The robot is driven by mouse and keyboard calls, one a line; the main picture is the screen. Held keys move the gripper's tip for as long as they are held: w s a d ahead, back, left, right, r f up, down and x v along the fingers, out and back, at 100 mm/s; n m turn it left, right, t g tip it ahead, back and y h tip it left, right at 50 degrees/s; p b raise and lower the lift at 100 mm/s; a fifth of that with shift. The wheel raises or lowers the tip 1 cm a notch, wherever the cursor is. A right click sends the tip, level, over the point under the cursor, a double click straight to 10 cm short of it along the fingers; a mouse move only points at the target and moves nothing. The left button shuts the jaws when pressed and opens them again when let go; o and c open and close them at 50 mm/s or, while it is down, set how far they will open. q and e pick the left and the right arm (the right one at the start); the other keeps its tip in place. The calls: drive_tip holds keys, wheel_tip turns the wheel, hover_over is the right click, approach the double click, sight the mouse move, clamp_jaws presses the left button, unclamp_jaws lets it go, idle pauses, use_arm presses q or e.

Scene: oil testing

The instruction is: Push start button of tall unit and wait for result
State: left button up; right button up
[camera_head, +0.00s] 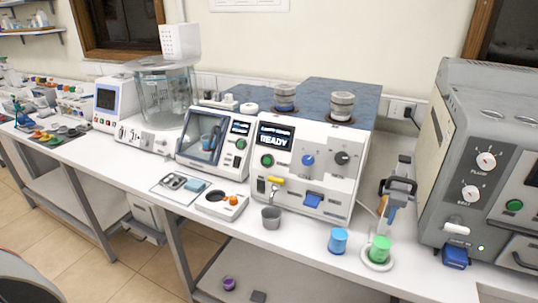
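A white bench unit (305,185) with a blue top stands in the middle of the bench. Its dark display (275,137) reads "READY". A green round button (267,160) is below the display, with a blue knob (308,160) and a black knob (342,158) to its right. A smaller white unit (212,140) with a window and its own green button (240,144) stands to its left. A large grey unit (480,160) at the right also has a green button (514,205). I cannot tell which one is called the tall unit. Neither gripper is in view.
A metal cup (271,217), a blue beaker (338,241) and a green beaker (380,249) on a small stand are near the bench front. A glass bath (165,92) stands further left. A purple item (229,283) is on the lower shelf.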

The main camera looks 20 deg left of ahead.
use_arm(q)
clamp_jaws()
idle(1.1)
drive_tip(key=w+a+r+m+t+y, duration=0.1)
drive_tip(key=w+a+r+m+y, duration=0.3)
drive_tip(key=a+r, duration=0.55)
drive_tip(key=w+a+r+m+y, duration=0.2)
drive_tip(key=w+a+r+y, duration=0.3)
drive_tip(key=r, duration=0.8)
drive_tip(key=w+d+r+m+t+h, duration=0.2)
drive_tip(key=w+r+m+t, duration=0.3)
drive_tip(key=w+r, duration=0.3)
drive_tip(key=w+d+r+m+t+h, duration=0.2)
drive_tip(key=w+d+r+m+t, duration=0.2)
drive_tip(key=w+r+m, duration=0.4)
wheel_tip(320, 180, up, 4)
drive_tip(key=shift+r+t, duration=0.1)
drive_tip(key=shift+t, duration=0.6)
